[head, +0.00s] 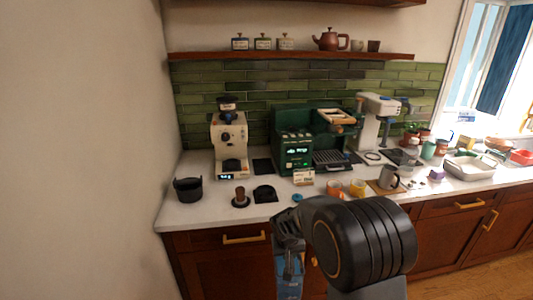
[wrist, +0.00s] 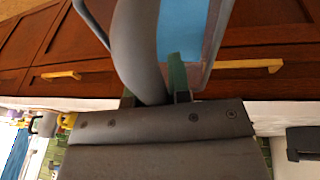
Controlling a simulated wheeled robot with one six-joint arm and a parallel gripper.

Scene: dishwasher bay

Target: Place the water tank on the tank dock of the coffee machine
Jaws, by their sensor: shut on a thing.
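The water tank (head: 289,277) is a clear container with blue water, hanging in front of the counter's front edge in the head view. The wrist view shows its blue side (wrist: 184,30) and its curved grey handle (wrist: 138,40). My gripper (wrist: 153,88) is shut on the handle, with a green finger on each side. In the head view my gripper (head: 286,238) is partly hidden by my arm. The dark green coffee machine (head: 294,152) stands against the tiled wall, beyond the gripper. A dark flat pad (head: 262,166) lies left of it; I cannot tell whether this is the tank dock.
A cream grinder (head: 230,142) stands left of the machine. A black bin (head: 187,189), a tamper (head: 240,197), an orange cup (head: 335,188) and a yellow cup (head: 357,187) stand near the counter front. Wooden cabinets (head: 215,262) lie below; bare counter (head: 205,210) shows at front left.

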